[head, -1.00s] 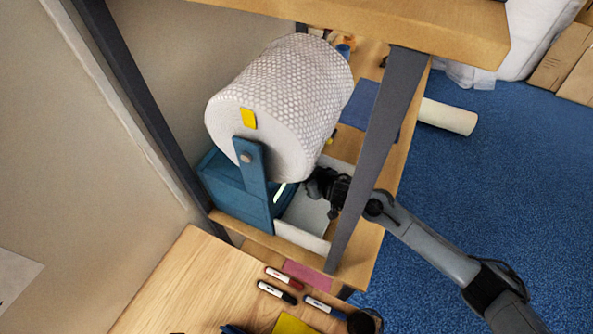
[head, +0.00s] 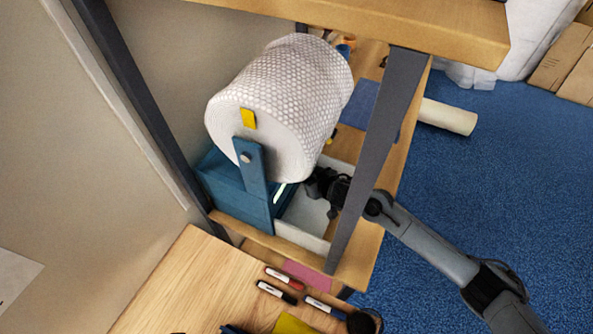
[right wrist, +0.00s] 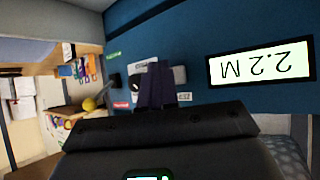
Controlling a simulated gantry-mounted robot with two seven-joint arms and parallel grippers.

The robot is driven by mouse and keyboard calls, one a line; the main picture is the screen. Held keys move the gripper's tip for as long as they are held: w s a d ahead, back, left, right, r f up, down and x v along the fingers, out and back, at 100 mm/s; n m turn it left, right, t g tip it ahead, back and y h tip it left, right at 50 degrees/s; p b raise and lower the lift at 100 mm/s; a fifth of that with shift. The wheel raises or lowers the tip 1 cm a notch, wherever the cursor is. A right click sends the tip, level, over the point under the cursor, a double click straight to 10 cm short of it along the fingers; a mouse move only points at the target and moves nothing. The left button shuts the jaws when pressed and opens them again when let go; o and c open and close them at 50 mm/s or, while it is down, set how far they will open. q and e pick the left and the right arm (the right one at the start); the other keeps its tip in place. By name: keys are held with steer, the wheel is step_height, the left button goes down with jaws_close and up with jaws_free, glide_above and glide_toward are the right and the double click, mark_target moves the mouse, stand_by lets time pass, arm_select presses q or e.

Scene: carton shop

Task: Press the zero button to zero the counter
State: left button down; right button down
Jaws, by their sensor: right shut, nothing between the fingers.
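The counter is a teal-blue unit (head: 230,195) under a large bubble-wrap roll (head: 285,110) on the shelf. In the right wrist view its blue front panel (right wrist: 240,35) fills the upper right. Its lit display (right wrist: 262,63) reads 2.2 M, upside down. Small controls and labels, including a grey button (right wrist: 180,75), sit left of the display. My right gripper (right wrist: 163,85) is shut and empty in front of these controls, partly hiding them. I cannot tell whether the fingertips touch a button. In the head view my right gripper (head: 312,184) is beside the counter's display side. My left gripper is not in view.
Several markers (head: 283,279) lie on the wooden table (head: 190,285). A rolled sheet (head: 448,116) lies at right, over blue carpet.

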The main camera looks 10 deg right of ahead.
steer(key=shift+w+a, duration=0.25)
steer(key=shift+a, duration=0.05)
steer(key=shift+w+a, duration=0.2)
stand_by(0.7)
steer(key=shift+w+a, duration=0.1)
steer(key=shift+a, duration=0.05)
stand_by(0.4)
steer(key=shift+s+d+p, duration=0.3)
steer(key=shift+s+d, duration=0.3)
steer(key=shift+d, duration=0.05)
steer(key=s+d, duration=0.1)
steer(key=d, duration=0.1)
steer(key=s+d, duration=0.2)
stand_by(0.7)
